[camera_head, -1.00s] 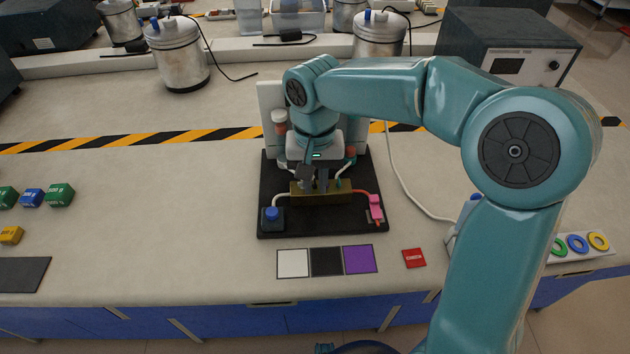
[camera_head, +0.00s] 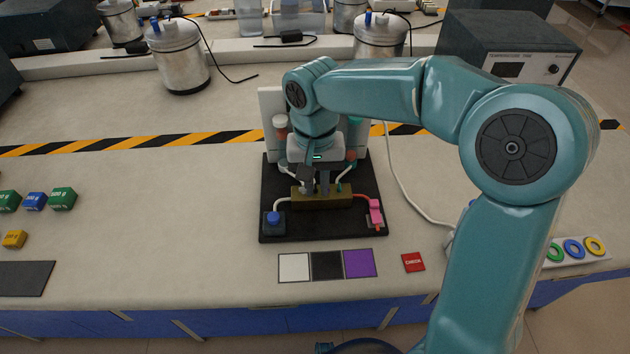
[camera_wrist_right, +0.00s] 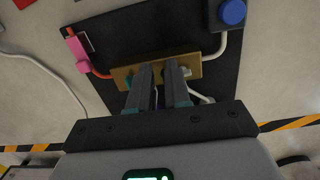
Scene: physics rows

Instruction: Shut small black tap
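A brass manifold block (camera_head: 322,202) stands on a black board (camera_head: 350,228); the block also shows in the right wrist view (camera_wrist_right: 120,76). My right gripper (camera_head: 323,190) points down at the block from behind. In the right wrist view its two fingers (camera_wrist_right: 159,70) reach over the block's middle with a narrow gap between the tips. I see brass in that gap and nothing clearly gripped. I cannot make out the small black tap; the dark fingers may hide it. A green part (camera_wrist_right: 128,83) sits beside the fingers. My left gripper is not in view.
A blue button box (camera_head: 273,222) and a pink clip (camera_head: 376,212) flank the block, joined by tubes. White, black and purple squares (camera_head: 360,263) and a red card (camera_head: 413,262) lie in front. A white cable (camera_head: 400,190) runs right of the board.

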